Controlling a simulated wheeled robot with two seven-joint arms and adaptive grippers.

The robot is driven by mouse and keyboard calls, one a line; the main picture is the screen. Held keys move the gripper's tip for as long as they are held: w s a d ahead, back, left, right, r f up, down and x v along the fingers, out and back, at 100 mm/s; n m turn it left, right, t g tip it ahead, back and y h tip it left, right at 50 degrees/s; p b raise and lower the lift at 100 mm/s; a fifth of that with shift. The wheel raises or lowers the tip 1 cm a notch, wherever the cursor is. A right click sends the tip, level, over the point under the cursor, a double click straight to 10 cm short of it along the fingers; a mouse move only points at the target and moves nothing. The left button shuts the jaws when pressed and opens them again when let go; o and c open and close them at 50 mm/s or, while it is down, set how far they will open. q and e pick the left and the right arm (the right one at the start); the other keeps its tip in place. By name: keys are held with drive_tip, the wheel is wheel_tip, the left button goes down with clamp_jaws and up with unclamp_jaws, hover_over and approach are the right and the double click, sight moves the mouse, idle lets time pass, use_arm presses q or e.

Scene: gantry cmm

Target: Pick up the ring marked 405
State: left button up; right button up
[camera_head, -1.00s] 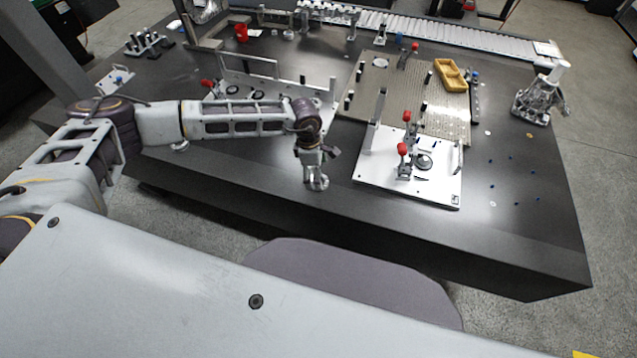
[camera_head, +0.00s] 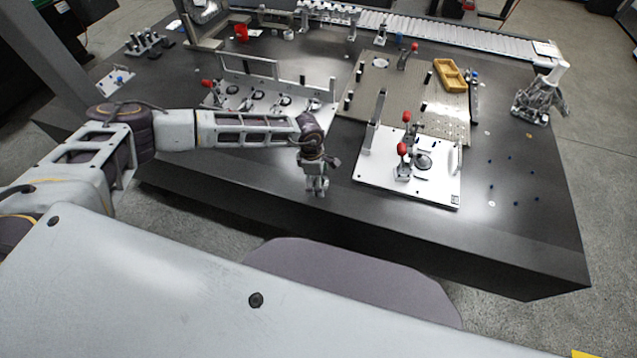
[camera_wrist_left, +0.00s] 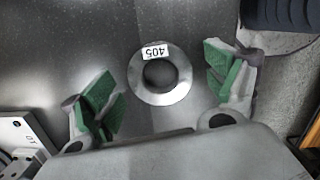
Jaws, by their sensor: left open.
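The ring marked 405 (camera_wrist_left: 174,92) lies flat on the dark table in the left wrist view. It is a grey metal ring with a round hole and a white label reading 405. My left gripper (camera_wrist_left: 163,88) is open, with one green-padded finger on each side of the ring, and holds nothing. I cannot tell how high the fingers are above the table. In the head view my left gripper (camera_head: 316,188) points down near the table's front edge and hides the ring. My right gripper is in neither view.
A white fixture plate (camera_head: 375,178) with red-knobbed clamps stands right of my left gripper. Behind it are a perforated plate (camera_head: 391,72) and a yellow tray (camera_head: 447,74). Another fixture (camera_head: 265,105) with round parts lies behind my left arm. The table's front edge is close.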

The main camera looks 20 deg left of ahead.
use_arm(q)
drive_tip(key=c, duration=1.4)
drive_tip(key=shift+r, duration=0.15)
wheel_tip(320, 180, up, 10)
drive_tip(key=shift+f, duration=0.1)
drive_tip(key=shift+w, duration=0.15)
idle(0.4)
